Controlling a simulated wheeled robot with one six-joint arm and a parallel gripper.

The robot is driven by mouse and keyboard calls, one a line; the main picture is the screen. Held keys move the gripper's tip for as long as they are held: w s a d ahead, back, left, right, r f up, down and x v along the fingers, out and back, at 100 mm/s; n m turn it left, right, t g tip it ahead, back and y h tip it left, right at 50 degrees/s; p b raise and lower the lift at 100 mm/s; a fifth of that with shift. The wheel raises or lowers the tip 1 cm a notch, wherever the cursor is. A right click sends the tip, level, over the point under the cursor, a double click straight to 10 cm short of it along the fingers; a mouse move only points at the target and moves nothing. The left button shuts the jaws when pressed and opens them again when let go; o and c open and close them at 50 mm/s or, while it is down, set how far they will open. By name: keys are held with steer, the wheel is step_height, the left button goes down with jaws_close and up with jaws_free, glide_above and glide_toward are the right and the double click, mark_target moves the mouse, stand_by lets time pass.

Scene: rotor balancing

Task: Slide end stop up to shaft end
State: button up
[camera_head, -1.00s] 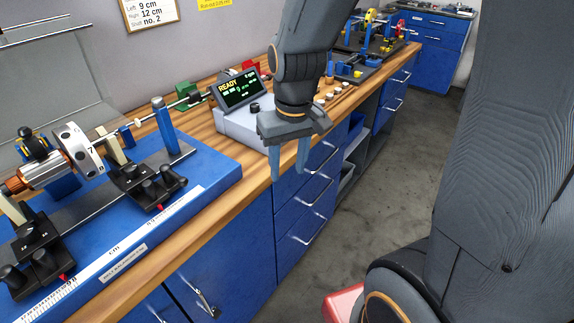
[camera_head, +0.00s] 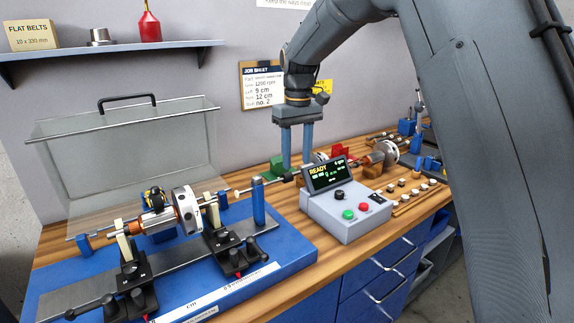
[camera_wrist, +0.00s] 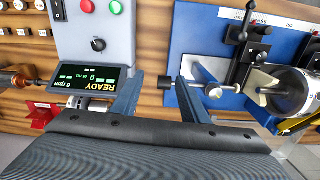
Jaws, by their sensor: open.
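The end stop is a thin rod with a black knob (camera_head: 289,177) at its outer end, running through a blue post (camera_head: 258,203) toward the shaft end. My gripper (camera_head: 297,162) is open, fingers pointing down, just above and behind the knob.
The display box (camera_head: 345,212), reading READY, stands close right of the knob. The blue balancing bed (camera_head: 290,245) fills the front left. A clear hinged cover (camera_head: 130,150) stands open behind it.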

steer(key=shift+n, duration=0.3)
steer(key=w+a+r, duration=0.2)
steer(key=shift+a+r+p, duration=0.1)
steer(key=shift+a+p, duration=0.2)
steer(key=shift+a, duration=0.1)
steer(key=shift+f+p, duration=1.3)
steer(key=shift+f, duration=2.55)
steer(key=shift+a, duration=0.1)
jaws_close()
